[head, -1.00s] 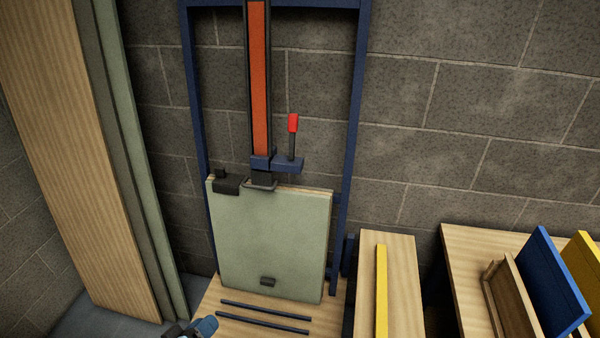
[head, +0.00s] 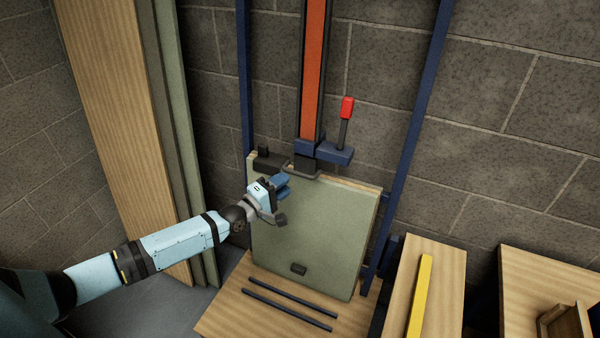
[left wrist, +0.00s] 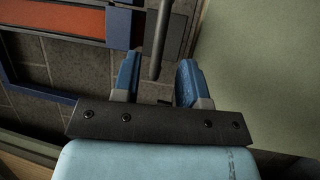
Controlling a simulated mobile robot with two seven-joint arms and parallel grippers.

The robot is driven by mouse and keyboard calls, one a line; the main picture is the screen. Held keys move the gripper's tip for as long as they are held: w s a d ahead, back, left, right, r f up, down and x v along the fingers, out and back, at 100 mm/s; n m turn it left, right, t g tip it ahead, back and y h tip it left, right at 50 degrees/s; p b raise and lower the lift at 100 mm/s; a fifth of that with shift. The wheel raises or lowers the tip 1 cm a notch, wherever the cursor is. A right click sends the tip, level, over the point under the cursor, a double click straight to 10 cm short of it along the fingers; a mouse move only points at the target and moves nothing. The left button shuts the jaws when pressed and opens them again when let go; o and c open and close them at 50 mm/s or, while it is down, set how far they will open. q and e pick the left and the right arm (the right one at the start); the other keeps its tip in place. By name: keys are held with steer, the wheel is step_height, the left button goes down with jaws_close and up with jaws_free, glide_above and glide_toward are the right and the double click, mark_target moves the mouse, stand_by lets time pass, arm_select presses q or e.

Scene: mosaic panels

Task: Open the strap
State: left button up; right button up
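A pale green panel (head: 315,235) stands upright on a wooden base. A long orange band (head: 312,50) in a dark frame runs down to a blue clamp (head: 335,152) with a red-handled lever (head: 346,108) at the panel's top edge. A dark fitting (head: 268,162) sits at the panel's upper left corner. I cannot tell which part is the strap. My left gripper (head: 283,184) is in front of the panel's upper left, below the clamp. In the left wrist view its blue fingers (left wrist: 160,75) are apart, with a dark rod (left wrist: 160,40) showing between them. My right gripper is not in view.
Two dark bars (head: 288,304) lie on the wooden base (head: 235,305). A blue upright frame (head: 425,110) flanks the panel. Tall boards (head: 120,110) lean at the left. A wooden table with a yellow strip (head: 420,295) is at the right.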

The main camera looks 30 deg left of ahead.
mark_target(299, 174)
arm_select(q)
steer(key=x, duration=0.6)
steer(key=shift+w+d, duration=0.1)
steer(key=shift+w, duration=0.05)
jaws_close()
